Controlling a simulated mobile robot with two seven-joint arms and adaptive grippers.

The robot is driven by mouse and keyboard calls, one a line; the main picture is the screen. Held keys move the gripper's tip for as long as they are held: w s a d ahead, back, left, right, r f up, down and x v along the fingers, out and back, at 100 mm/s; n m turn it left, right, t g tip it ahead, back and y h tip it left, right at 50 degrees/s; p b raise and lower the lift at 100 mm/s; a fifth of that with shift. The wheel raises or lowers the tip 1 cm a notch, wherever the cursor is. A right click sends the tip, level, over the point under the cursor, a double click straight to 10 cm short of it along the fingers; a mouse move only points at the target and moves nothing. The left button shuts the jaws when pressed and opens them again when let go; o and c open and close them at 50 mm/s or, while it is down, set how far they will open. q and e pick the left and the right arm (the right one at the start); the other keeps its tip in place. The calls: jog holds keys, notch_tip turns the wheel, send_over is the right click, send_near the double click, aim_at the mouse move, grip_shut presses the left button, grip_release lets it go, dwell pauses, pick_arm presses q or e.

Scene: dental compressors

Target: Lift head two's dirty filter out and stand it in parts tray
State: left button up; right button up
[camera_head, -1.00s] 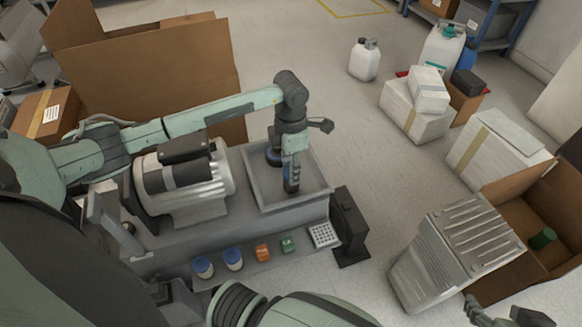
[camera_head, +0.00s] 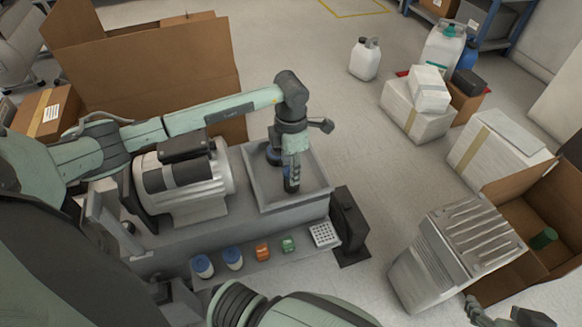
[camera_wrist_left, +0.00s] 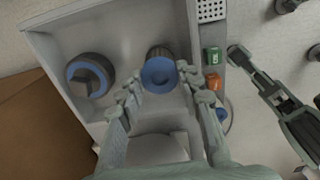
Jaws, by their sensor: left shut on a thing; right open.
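My left gripper (camera_head: 291,180) is over the grey parts tray (camera_head: 262,190), pointing down into it. In the left wrist view, its fingers are shut on a dark cylindrical filter with a blue top (camera_wrist_left: 160,74), which is inside the tray. The fingers hide part of the filter, and I cannot tell whether its bottom touches the tray floor. A wider dark round part with a blue ring (camera_wrist_left: 90,76) stands in the tray beside it, apart from the filter. My right gripper (camera_head: 496,313) is open and empty at the bottom right edge of the head view.
A silver compressor motor (camera_head: 185,185) stands left of the tray. Blue-lidded jars (camera_head: 233,259), an orange box (camera_head: 262,251), a green box (camera_head: 288,244) and a perforated white block (camera_head: 323,235) line the front ledge. A ribbed metal case (camera_head: 455,250) and open carton (camera_head: 545,225) stand right.

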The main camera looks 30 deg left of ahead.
pick_arm(q)
jog(key=shift+f, duration=0.1)
dwell(0.3)
jog(key=o, duration=1.7)
jog(key=shift+r+p, duration=2.35)
jog(key=shift+r, duration=1.2)
jog(key=shift+f, duration=0.1)
